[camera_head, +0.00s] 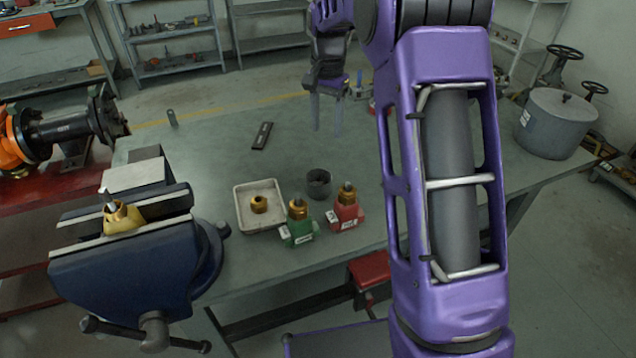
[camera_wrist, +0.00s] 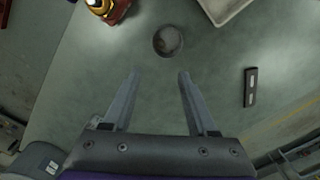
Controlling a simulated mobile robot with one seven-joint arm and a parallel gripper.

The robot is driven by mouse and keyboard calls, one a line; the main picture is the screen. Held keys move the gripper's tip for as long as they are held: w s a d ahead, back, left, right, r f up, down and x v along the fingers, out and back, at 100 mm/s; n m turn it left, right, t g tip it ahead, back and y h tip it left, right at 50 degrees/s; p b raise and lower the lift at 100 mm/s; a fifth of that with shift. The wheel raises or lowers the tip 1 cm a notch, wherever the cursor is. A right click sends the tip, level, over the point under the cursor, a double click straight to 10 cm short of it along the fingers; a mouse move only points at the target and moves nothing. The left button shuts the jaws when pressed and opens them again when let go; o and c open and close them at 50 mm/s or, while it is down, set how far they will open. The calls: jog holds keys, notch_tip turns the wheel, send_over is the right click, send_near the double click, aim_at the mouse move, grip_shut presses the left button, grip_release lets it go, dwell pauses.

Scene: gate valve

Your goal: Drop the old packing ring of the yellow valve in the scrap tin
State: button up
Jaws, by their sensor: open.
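The yellow valve (camera_head: 122,218) is held upright between the jaws of the blue vise (camera_head: 130,265) at the left, with a grey stem on top. Its packing ring cannot be made out. A small dark round tin (camera_head: 319,183), seemingly the scrap tin, stands on the bench behind the red valve. It also shows in the wrist view (camera_wrist: 168,41), where I cannot tell whether anything lies in it. My gripper (camera_head: 326,132) is open and empty above the bench, behind the tin in the head view. Its spread fingers (camera_wrist: 160,75) point towards the tin, apart from it.
A pale tray (camera_head: 243,217) holds a brass part (camera_head: 259,204). A green valve (camera_head: 298,230) and a red valve (camera_head: 344,213) stand at the bench's front. A flat black tool (camera_head: 262,135) lies farther back. A large grey pot (camera_head: 556,125) stands at the right.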

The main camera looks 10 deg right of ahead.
notch_tip(320, 180, up, 10)
jog(key=p, duration=0.1)
dwell(0.4)
